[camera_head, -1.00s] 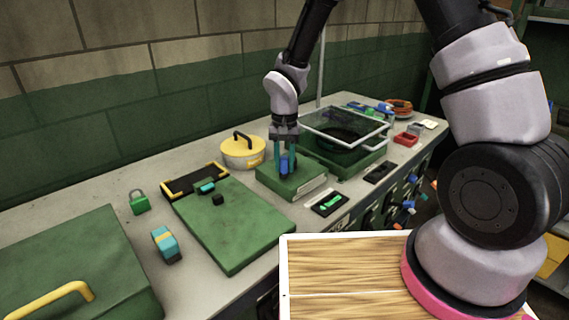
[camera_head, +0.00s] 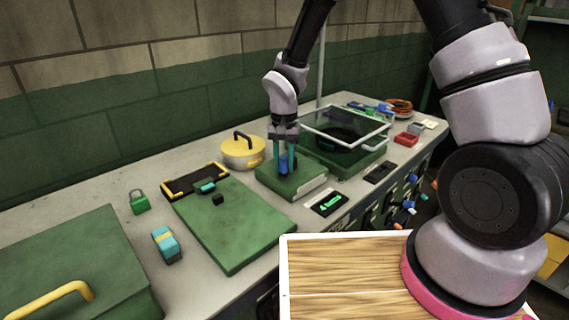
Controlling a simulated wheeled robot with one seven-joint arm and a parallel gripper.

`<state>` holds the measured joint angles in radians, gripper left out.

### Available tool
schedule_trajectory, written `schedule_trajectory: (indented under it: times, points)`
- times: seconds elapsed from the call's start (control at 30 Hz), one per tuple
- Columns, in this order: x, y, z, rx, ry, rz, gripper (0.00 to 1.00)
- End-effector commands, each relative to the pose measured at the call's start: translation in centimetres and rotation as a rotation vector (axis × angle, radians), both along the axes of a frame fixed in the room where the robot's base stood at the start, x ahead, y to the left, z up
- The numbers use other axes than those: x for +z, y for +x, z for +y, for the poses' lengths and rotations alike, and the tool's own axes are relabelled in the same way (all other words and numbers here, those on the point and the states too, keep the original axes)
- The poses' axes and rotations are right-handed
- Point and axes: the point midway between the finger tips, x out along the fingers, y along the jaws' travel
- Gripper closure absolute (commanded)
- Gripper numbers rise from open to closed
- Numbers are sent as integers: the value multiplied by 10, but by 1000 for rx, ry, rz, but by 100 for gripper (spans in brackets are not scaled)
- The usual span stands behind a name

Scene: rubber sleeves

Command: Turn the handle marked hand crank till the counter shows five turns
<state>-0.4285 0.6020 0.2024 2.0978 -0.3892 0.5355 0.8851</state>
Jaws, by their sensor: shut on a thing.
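My gripper (camera_head: 284,162) points down over a low green box (camera_head: 297,184) on the bench. Its teal fingers are shut on a small blue handle (camera_head: 284,165) that stands on top of the box. The fingers hide part of the handle, and I cannot read any marking on it. A pale label strip shows on the box's front side, too small to read. I cannot make out a counter or its number from here.
A yellow lidded pot (camera_head: 241,152) stands left of the box. A green bin with a clear lid (camera_head: 345,133) stands close on the right. A black plate with a green lever (camera_head: 328,203) lies in front. A green board (camera_head: 232,228) lies at the left.

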Motion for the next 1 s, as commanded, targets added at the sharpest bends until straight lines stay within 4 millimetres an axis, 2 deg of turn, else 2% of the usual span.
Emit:
schedule_trajectory:
  times: [0.27,0.7,1.0]
  points:
    - [1,5,11,-148,-1,-3,100]
    - [1,26,35,-554,2,-4,100]
    - [1,42,44,-802,2,-3,100]
